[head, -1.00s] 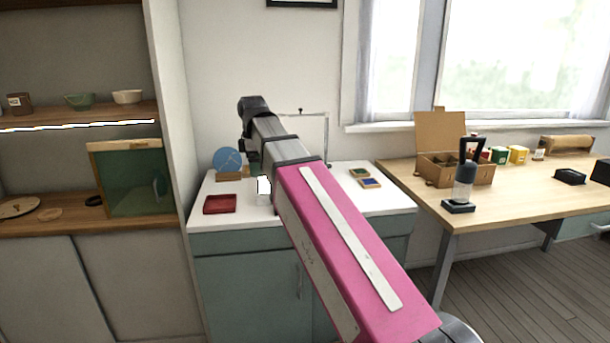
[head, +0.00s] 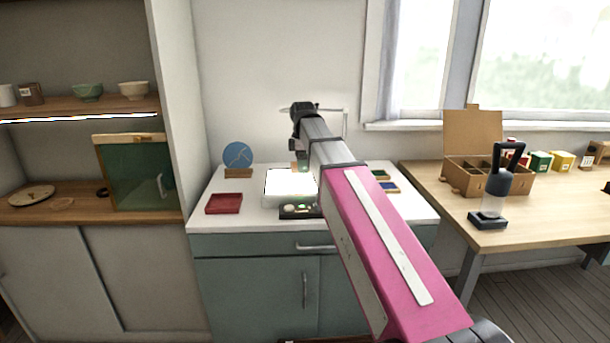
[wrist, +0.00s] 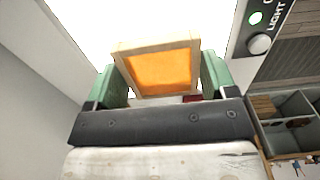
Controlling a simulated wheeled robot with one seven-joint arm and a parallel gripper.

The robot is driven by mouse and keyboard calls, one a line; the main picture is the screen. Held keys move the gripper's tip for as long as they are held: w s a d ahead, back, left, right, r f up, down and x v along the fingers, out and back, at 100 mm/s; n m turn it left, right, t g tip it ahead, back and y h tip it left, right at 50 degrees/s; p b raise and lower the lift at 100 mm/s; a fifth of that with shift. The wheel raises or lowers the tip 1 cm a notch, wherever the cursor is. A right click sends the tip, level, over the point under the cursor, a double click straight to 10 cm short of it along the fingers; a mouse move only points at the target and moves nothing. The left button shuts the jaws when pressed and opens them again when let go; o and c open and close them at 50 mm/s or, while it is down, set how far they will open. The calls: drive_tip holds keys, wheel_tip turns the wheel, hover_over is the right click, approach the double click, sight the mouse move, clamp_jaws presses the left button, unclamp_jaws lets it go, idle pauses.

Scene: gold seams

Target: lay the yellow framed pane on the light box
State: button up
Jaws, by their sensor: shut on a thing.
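The yellow framed pane (wrist: 160,72), orange-yellow glass in a pale wood frame, is between the green fingers of my gripper (wrist: 162,80) in the wrist view. My gripper is shut on its frame. The lit white light box (head: 289,184) stands on the white cabinet top in the head view. Its glowing surface (wrist: 85,22) fills the area behind the pane in the wrist view. In the head view my gripper (head: 301,160) is over the back right part of the light box, partly hidden by my arm. I cannot tell whether the pane touches the box.
A red tray (head: 223,204) lies left of the light box, with a blue disc on a stand (head: 238,157) behind it. Small green (head: 380,175) and blue (head: 388,187) framed panes lie to the right. A wooden table (head: 540,215) with a cardboard box (head: 480,178) stands further right.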

sight(305, 180)
drive_tip(key=shift+w+d+f, duration=0.35)
drive_tip(key=shift+w+f, duration=0.05)
drive_tip(key=shift+w, duration=0.25)
drive_tip(key=shift+f, duration=2.05)
drive_tip(key=o, duration=0.9)
drive_tip(key=shift+f, duration=0.1)
wheel_tip(305, 180, up, 12)
drive_tip(key=shift+r, duration=0.15)
